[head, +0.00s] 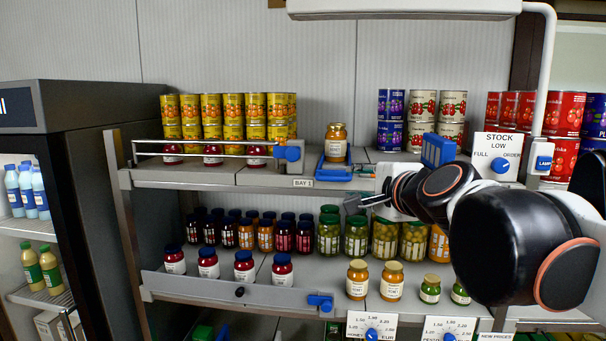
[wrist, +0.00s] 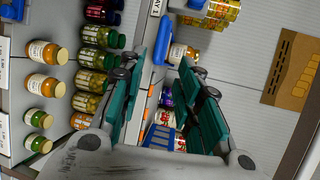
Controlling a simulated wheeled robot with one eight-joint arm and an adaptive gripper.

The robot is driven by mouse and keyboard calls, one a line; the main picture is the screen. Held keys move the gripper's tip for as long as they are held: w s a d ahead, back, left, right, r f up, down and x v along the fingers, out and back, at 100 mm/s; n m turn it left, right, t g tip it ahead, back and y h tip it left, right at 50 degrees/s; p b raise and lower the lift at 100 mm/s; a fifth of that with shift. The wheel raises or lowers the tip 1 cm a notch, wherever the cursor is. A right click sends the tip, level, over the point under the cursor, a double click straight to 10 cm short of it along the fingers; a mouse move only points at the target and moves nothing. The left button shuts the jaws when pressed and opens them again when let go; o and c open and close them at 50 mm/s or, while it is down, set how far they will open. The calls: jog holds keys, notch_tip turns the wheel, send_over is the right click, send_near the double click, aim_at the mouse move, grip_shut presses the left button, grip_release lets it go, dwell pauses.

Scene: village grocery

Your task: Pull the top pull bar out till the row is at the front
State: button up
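The top pull bar (head: 205,143) is a thin pale rail across the front left of the top shelf. A blue knob (head: 290,152) is at its right end. Several red jars (head: 212,157) stand behind the rail, in front of stacked yellow cans (head: 232,105). My gripper (head: 350,203) is right of and below the knob, apart from it, in front of the gap between the shelves. In the wrist view my gripper (wrist: 174,45) has its two teal fingers spread, with nothing held. An orange jar (wrist: 180,53) shows beyond the fingertips.
Loose jars (head: 357,280) stand on the lower shelf below my arm. A stock dial (head: 499,155) is at right.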

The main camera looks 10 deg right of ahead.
aim_at(337, 179)
jog(key=p+x, duration=0.1)
jog(key=x, duration=1.2)
grip_shut()
